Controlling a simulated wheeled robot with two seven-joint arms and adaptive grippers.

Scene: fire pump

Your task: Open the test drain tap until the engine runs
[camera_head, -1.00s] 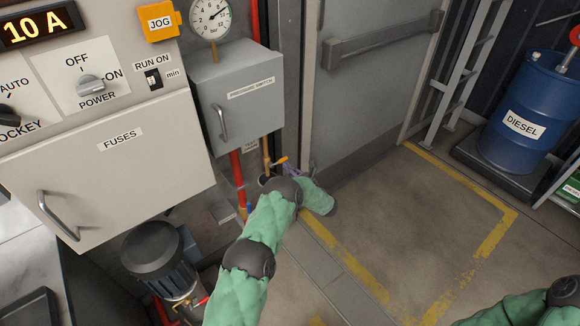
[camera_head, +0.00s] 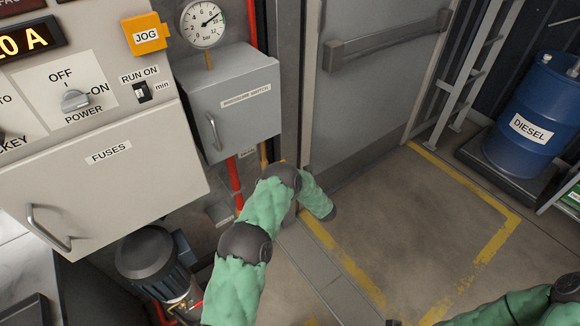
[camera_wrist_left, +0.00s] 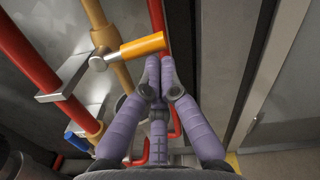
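The test drain tap's orange handle (camera_wrist_left: 143,46) shows in the left wrist view, sticking out sideways from a brass-coloured pipe (camera_wrist_left: 118,70). My left gripper (camera_wrist_left: 160,68) has its purple fingers close together, apparently shut with nothing between them. Its tips appear just below the handle's free end; whether they touch it I cannot tell. In the head view my left arm hides the gripper and nearly all of the tap. The pressure gauge (camera_head: 203,24) is above the pressure switch box (camera_head: 232,102). My right gripper is out of view.
A red pipe (camera_wrist_left: 45,75) with a blue handle (camera_wrist_left: 78,140) runs left of the tap. A grey fuse panel (camera_head: 110,180) and a dark motor (camera_head: 147,255) stand at left. A door (camera_head: 370,90) and blue diesel drum (camera_head: 530,120) are at right. The marked floor is clear.

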